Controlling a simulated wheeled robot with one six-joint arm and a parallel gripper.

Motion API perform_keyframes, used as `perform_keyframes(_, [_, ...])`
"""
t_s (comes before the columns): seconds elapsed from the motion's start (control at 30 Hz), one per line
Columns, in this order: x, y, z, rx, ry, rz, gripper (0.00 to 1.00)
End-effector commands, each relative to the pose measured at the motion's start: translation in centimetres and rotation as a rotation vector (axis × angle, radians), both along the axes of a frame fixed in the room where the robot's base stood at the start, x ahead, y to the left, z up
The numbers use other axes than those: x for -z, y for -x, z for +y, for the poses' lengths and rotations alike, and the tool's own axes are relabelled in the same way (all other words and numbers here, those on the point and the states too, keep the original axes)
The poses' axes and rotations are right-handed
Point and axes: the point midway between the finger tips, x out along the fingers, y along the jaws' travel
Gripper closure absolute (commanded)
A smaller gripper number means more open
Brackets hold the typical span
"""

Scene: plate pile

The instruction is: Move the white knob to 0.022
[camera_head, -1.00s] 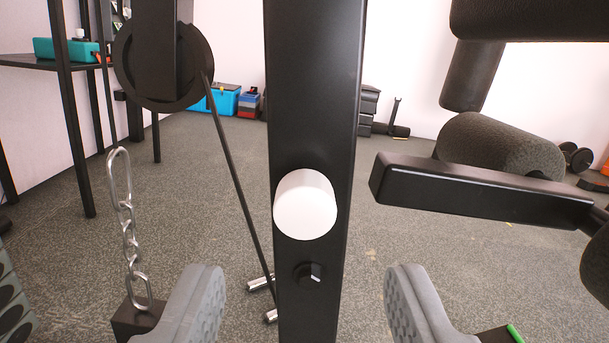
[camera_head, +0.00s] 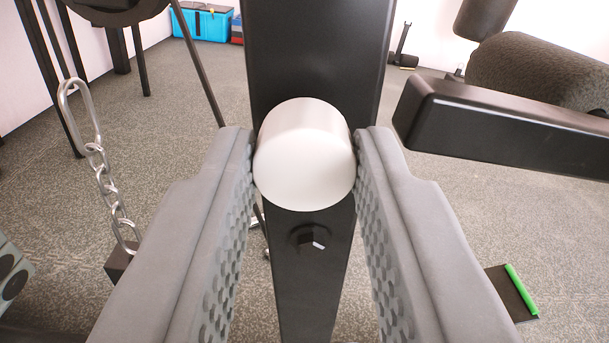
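The white knob (camera_head: 304,168) is a round white cylinder that sticks out of the front of a black upright post (camera_head: 312,55). My gripper (camera_head: 305,160) has its two grey padded fingers on either side of the knob. The left fingertip meets the knob's left edge and the right fingertip meets its right edge, with no clear gap showing. The finger pads face each other across the knob's width. A small dark fitting (camera_head: 312,240) sits on the post just below the knob.
A black padded arm (camera_head: 500,125) reaches in from the right, close to the post. A metal chain (camera_head: 100,165) hangs at the left. A black block with a green strip (camera_head: 515,290) lies at lower right. A blue box (camera_head: 203,24) stands far back on open floor.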

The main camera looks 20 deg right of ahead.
Motion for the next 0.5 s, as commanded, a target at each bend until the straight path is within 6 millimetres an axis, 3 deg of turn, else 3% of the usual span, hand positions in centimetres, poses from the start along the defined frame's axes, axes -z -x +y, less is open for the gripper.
perform_keyframes(0.17, [0.0,0.1,0.0,0.000,0.000,0.000,1.00])
perform_keyframes(0.5, [0.0,2.5,0.8,0.000,0.000,0.000,1.00])
